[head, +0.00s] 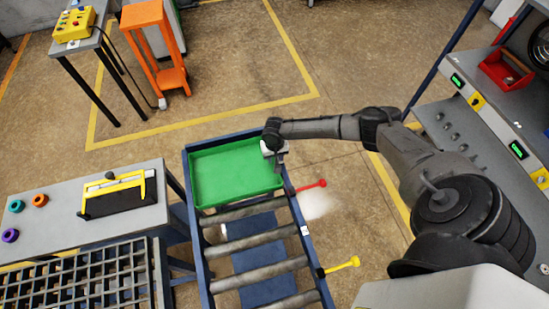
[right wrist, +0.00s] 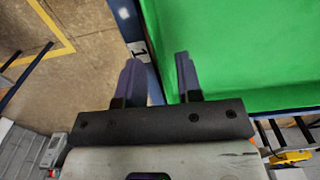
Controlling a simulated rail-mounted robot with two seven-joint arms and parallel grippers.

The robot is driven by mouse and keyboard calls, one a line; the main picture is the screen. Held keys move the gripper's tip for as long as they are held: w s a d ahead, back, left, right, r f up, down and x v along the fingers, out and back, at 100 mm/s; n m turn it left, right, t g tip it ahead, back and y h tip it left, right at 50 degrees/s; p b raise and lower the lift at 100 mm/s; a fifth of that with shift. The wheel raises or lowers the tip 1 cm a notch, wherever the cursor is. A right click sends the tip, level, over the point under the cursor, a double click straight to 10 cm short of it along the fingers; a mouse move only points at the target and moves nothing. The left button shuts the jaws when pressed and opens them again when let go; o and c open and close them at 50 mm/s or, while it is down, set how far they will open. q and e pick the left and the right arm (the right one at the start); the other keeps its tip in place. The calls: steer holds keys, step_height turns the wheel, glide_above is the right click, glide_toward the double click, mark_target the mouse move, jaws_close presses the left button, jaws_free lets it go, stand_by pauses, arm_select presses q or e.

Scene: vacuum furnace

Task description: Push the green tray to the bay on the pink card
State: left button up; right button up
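The green tray (head: 235,172) lies flat at the far end of a roller conveyor with a blue frame (head: 206,277). My right gripper (head: 274,155) is at the tray's right edge, over the conveyor's right rail. In the right wrist view the two fingers of this gripper (right wrist: 157,65) are apart, with nothing clearly held between them. One finger overlaps the green tray (right wrist: 240,45); contact cannot be told. A label reading "1" (right wrist: 139,51) is on the rail beside the fingers. No pink card shows. My left gripper is not in view.
Bare rollers (head: 255,242) lie nearer than the tray. A red lever (head: 312,186) and a yellow lever (head: 342,265) stick out right of the conveyor. A grey bench (head: 60,215) stands left, an orange stand (head: 155,50) behind, and a machine panel (head: 480,105) right.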

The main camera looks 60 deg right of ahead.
steer(key=shift+f, duration=0.7)
jaws_close()
stand_by(1.1)
